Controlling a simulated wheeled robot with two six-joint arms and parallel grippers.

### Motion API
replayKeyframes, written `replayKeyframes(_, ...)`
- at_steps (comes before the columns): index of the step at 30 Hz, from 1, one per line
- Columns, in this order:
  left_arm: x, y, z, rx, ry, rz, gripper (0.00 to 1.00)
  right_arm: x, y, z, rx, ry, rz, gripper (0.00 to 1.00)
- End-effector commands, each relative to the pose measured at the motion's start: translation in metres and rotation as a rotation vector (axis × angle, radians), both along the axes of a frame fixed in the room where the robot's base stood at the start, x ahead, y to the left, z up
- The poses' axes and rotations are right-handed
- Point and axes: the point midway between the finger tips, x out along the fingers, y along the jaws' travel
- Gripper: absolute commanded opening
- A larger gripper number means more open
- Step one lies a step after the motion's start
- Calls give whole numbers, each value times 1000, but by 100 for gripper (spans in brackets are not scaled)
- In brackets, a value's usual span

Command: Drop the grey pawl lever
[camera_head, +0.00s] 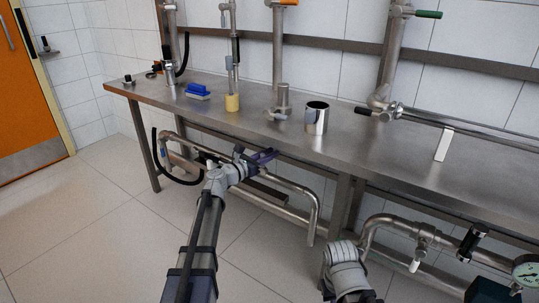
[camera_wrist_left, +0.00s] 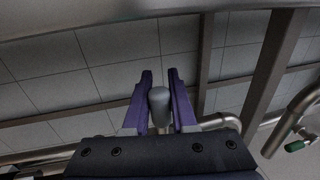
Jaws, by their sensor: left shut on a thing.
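My left gripper (camera_head: 262,155) is just in front of and below the table's front edge in the head view. Its purple fingers (camera_wrist_left: 161,75) stand on both sides of a grey, rounded lever end, the grey pawl lever (camera_wrist_left: 159,103), in the left wrist view. The gripper is shut on it. The rest of the lever is hidden, and in the head view I cannot make it out behind the gripper. No right gripper fingers show; only part of my right arm is at the bottom of the head view.
The long steel table (camera_head: 395,150) carries a metal cup (camera_head: 316,118), a blue brush (camera_head: 197,91), a yellow block (camera_head: 232,103) and a white plate (camera_head: 444,144). Steel pipes (camera_head: 300,190) run below the table, close to my left gripper. A pressure gauge (camera_head: 526,270) is at lower right. The left floor is clear.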

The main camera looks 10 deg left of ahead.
Motion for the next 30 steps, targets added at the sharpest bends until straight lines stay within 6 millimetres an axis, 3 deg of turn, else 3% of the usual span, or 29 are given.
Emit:
replayKeyframes(14,-1,-2,0,34,-13,0,0,0,0,2,0,0,0,0)
replayKeyframes(30,-10,-24,-10,441,-161,-1,0,0,0,10,-1,0,0,0)
